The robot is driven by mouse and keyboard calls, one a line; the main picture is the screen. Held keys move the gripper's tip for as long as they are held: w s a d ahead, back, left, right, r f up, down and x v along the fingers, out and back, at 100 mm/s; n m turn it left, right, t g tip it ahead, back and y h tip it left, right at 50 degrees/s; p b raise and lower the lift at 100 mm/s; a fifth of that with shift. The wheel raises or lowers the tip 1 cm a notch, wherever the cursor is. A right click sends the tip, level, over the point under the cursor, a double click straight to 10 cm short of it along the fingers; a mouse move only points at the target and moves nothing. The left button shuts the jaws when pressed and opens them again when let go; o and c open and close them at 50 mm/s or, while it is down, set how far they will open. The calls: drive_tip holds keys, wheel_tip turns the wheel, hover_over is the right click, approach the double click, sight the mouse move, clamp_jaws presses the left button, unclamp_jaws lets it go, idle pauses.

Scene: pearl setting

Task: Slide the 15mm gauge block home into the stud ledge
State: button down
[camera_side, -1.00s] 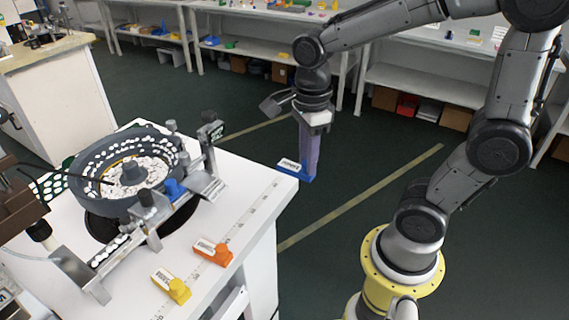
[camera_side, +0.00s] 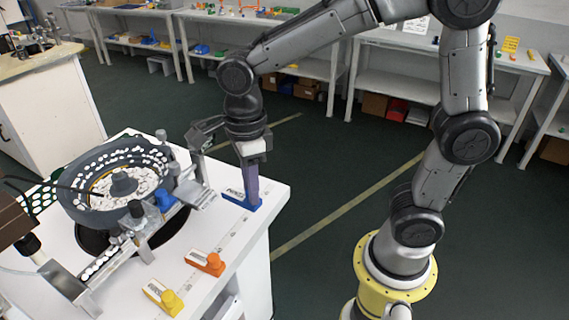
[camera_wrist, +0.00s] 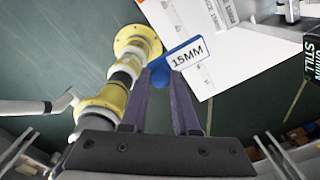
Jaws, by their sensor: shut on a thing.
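The 15mm gauge block (camera_side: 240,199) is blue with a white label and sits low over the right corner of the white table, close to the top. Whether it touches the table I cannot tell. My gripper (camera_side: 249,192) points down with its purple fingers shut on the block. In the wrist view, the block's "15MM" label (camera_wrist: 187,58) shows just beyond my fingertips (camera_wrist: 161,74). A grey metal ledge (camera_side: 200,196) on the feeder fixture lies left of the block, apart from it; I cannot tell if this is the stud ledge.
An orange block (camera_side: 207,263) and a yellow block (camera_side: 163,297) lie along the marked strip at the table's front. A bowl feeder (camera_side: 75,207) full of white pieces stands left of my gripper. The white table (camera_side: 262,218) ends just right of the block.

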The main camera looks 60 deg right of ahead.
drive_tip(key=shift+s+a+f+n, duration=0.15)
drive_tip(key=shift+a+f+n, duration=0.2)
drive_tip(key=shift+a, duration=0.4)
drive_tip(key=w, duration=0.4)
drive_tip(key=shift+f, duration=0.15)
drive_tip(key=shift+w, duration=0.35)
idle(0.5)
drive_tip(key=shift+w, duration=0.3)
drive_tip(key=shift+w, duration=0.5)
idle(0.3)
